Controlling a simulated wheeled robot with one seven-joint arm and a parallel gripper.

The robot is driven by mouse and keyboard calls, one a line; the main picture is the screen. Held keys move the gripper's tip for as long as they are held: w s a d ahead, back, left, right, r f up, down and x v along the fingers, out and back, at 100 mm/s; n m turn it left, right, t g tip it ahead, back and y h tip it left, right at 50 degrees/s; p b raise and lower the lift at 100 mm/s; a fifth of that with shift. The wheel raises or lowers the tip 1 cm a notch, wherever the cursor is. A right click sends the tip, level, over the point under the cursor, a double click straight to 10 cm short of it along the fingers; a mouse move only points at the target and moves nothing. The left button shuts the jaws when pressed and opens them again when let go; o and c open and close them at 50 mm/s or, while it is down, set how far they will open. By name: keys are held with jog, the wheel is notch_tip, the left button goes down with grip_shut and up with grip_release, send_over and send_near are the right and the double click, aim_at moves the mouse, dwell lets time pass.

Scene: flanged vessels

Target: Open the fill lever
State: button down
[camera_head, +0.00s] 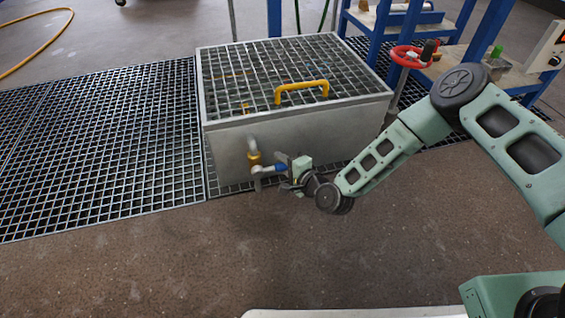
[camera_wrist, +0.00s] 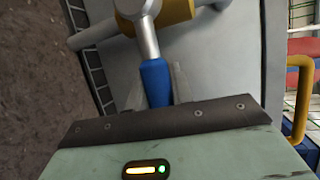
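A valve with a brass body (camera_head: 254,157) sits on a pipe at the front wall of a grated metal box. Its lever has a silver shank and a blue grip (camera_head: 281,168), which points right toward my gripper (camera_head: 288,167). In the wrist view the blue grip (camera_wrist: 155,82) runs down between the two grey fingers of my gripper (camera_wrist: 157,88), under the brass body (camera_wrist: 176,10). The fingers flank the grip closely. I cannot tell whether both press on it. The grip's lower end is hidden behind my gripper's housing.
The metal box (camera_head: 290,145) has a grate top with a yellow handle (camera_head: 301,88). A red handwheel (camera_head: 408,57) and blue-framed benches stand behind at the right. Floor grating (camera_head: 100,145) lies at the left. The brown floor in front of the box is clear.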

jog(key=s+a+r+n+t+h+p, duration=0.1)
jog(key=a+r+n+h+p, duration=0.4)
jog(key=p, duration=1.4)
jog(key=shift+s+a+r+n+h+p, duration=0.35)
jog(key=shift+r+n+h, duration=1.25)
jog(key=shift+n, duration=1.1)
jog(key=shift+f, duration=0.1)
jog(key=c, duration=1.2)
grip_release()
jog(key=shift+a, duration=0.1)
jog(key=shift+s, duration=0.1)
jog(key=p+v, duration=0.6)
jog(key=v, duration=1.1)
jog(key=shift+s+p, duration=0.2)
jog(key=shift+p, duration=0.15)
